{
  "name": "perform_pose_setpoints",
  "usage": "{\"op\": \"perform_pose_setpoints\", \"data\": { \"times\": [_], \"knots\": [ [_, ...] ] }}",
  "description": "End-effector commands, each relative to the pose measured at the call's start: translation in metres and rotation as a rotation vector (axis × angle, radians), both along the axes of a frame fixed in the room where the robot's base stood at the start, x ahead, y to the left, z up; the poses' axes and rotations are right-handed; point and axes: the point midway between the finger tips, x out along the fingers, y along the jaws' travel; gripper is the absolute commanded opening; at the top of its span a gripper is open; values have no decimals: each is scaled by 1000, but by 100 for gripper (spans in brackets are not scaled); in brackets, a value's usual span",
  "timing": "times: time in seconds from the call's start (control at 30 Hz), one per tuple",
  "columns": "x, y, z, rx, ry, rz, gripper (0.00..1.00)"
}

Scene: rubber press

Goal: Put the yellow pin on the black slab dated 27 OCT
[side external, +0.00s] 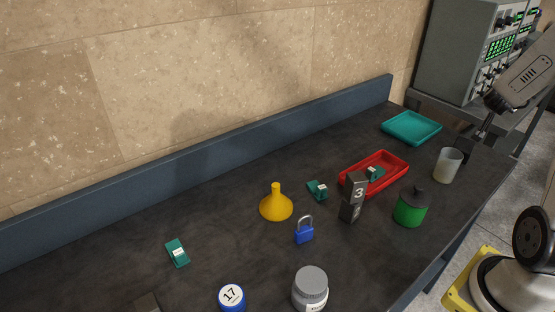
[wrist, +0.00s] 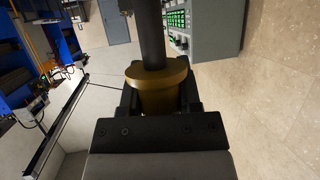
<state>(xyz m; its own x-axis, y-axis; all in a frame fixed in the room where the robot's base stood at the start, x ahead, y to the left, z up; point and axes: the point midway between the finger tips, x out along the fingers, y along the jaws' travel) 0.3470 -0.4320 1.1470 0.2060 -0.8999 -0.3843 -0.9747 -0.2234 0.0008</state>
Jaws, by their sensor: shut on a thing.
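In the wrist view my gripper (wrist: 158,105) is shut around a dull brass-yellow flanged piece (wrist: 157,80). A dark rod rises from the middle of that piece. I cannot tell if it is the yellow pin. In the side view my gripper is small and dark, near the far right end of the bench, and its fingertips are not clear. A yellow funnel-shaped thing (side external: 276,206) stands on the bench. Small green slabs with white labels lie at the left (side external: 177,252) and middle (side external: 318,190); their dates are unreadable. No black slab with a readable date shows.
A red tray (side external: 345,185) holds another green slab (side external: 375,173). Nearby are a grey block marked 3 (side external: 353,198), a green canister (side external: 411,207), a cup (side external: 447,166), a teal tray (side external: 411,127), a blue padlock (side external: 304,235), a grey jar (side external: 310,290) and a 17-marked lid (side external: 232,297).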

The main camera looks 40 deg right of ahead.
Motion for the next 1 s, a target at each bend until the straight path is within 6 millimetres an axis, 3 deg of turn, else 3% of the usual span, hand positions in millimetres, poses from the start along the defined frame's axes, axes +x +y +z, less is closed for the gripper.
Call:
{"op": "perform_pose_setpoints", "data": {
  "times": [0.5, 1.0],
  "knots": [
    [-18, -21, 3, 0, 1, -217, 0],
    [-10, -33, -4, 0, 1, -226, 0]
  ]
}}
